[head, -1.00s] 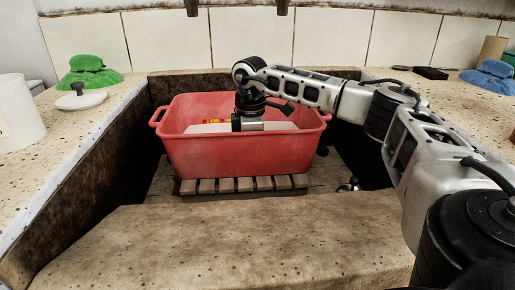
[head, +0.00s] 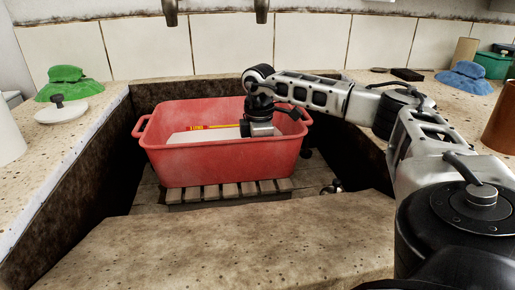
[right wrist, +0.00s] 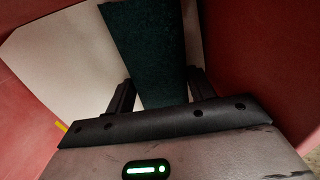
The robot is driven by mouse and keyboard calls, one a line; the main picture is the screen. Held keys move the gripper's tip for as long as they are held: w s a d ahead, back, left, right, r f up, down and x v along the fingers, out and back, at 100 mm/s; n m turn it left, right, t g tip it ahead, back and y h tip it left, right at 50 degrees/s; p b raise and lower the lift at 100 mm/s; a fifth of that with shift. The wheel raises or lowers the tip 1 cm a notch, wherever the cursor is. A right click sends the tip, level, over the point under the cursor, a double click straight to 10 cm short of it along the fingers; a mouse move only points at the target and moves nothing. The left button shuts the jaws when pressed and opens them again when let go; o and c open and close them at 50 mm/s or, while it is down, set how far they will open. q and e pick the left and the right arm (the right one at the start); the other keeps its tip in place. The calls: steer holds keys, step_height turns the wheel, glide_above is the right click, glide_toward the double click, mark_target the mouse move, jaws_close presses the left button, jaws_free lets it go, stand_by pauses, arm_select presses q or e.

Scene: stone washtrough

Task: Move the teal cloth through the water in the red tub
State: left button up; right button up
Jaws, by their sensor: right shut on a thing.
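The red tub (head: 222,160) stands in the stone trough on wooden slats. My right arm comes in from the right, and its wrist is over the right part of the tub, with the fingers hidden inside. In the right wrist view my right gripper (right wrist: 160,90) is shut on the teal cloth (right wrist: 150,45), which looks dark and hangs as a flat strip between the fingers. In the head view the cloth is hidden. I cannot make out the water surface. My left gripper is in no view.
A pale flat thing (head: 200,136) and a yellow and red stick (head: 222,127) are in the tub. Taps (head: 170,12) hang above the back. Green (head: 66,84) and blue (head: 464,80) cloths and a white lid (head: 70,112) lie on the stone sides. The front ledge is clear.

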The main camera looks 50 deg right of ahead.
steer(key=w+a+p, duration=0.2)
steer(key=w+a, duration=0.1)
steer(key=shift+a+r+p, duration=0.2)
steer(key=shift+a+p, duration=0.05)
steer(key=shift+p, duration=0.05)
steer(key=shift+w+a+f, duration=0.15)
steer(key=shift+w+a, duration=0.3)
steer(key=shift+a, duration=0.1)
steer(key=shift+d, duration=0.1)
steer(key=s+d+p, duration=0.1)
steer(key=s+d, duration=0.1)
steer(key=s+d+p, duration=0.1)
steer(key=s+d, duration=0.1)
steer(key=shift+d, duration=0.25)
